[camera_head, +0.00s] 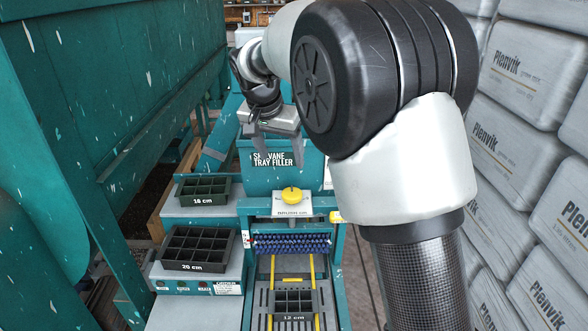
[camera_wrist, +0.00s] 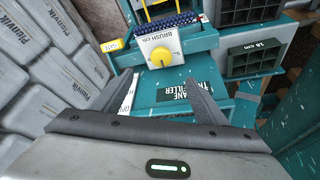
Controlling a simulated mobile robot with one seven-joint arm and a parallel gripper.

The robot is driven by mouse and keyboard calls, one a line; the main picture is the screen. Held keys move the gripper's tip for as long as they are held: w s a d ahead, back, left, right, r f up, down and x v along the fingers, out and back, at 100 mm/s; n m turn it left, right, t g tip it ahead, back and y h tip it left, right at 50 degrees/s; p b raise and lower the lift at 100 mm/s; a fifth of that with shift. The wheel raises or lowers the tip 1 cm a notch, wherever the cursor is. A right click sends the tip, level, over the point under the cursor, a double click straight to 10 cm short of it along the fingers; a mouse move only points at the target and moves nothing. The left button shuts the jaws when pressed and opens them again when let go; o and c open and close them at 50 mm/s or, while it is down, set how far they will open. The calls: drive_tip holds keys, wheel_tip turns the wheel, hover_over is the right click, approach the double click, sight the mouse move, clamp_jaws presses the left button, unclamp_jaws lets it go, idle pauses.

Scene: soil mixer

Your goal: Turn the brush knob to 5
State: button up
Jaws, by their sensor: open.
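The yellow brush knob (camera_wrist: 161,57) sits on a white dial plate marked "BRUSH cm" in the wrist view, with the picture upside down. The numbers and the knob's setting are too small to read. In the head view the knob (camera_head: 291,195) is on top of the teal tray filler, just behind the blue brush roller (camera_head: 291,243). My gripper (camera_head: 271,158) is open and empty above the "tray filler" hopper, behind the knob. In the wrist view its two fingers (camera_wrist: 161,84) are spread wide, apart from the knob, which shows between and beyond their tips.
A yellow gate handle (camera_wrist: 112,45) is beside the dial. Stacked white Plenvik bags (camera_head: 510,130) line the right; a teal machine (camera_head: 110,90) fills the left.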

sight(292, 193)
drive_tip(key=p+x, duration=0.1)
drive_tip(key=x, duration=1.7)
drive_tip(key=shift+w+a+r, duration=0.1)
drive_tip(key=shift+w+a, duration=0.1)
drive_tip(key=c, duration=1)
